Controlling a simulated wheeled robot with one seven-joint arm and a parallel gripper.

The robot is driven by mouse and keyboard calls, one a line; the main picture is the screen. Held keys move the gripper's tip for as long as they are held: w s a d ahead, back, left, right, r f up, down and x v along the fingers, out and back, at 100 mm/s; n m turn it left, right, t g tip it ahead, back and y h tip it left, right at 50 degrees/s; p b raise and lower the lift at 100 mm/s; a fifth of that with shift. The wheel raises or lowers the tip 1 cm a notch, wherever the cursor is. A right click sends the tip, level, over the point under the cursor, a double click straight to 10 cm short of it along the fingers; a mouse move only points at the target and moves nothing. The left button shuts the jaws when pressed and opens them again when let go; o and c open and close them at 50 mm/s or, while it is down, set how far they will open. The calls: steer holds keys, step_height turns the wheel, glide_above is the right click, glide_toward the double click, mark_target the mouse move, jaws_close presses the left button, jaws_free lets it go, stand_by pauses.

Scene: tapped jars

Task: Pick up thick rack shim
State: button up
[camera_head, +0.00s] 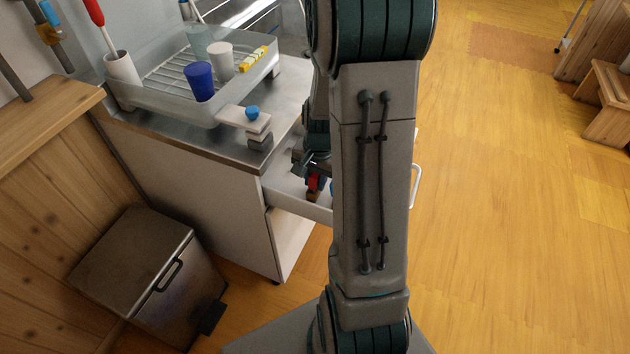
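My gripper (311,168) is partly in view just left of my arm, over the open drawer (287,188). My arm hides much of it, so I cannot tell whether it is open. A small red and brown object (315,186) shows right below it in the drawer; I cannot tell whether they touch. A stack of pale and grey flat blocks (260,140) stands on the counter in front of the dish rack, apart from my gripper. I cannot tell for sure which piece is the thick rack shim.
The dish rack (150,95) holds a blue cup (200,82), a white cup (219,57) and a yellow item (253,60). A small blue piece (252,112) lies above the blocks. A metal bin (140,270) stands at lower left.

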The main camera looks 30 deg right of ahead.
jaws_close()
step_height(320, 180, up, 10)
steer(key=shift+r+p, duration=0.1)
steer(key=shift+p, duration=0.6)
step_height(320, 180, up, 10)
steer(key=p, duration=0.8)
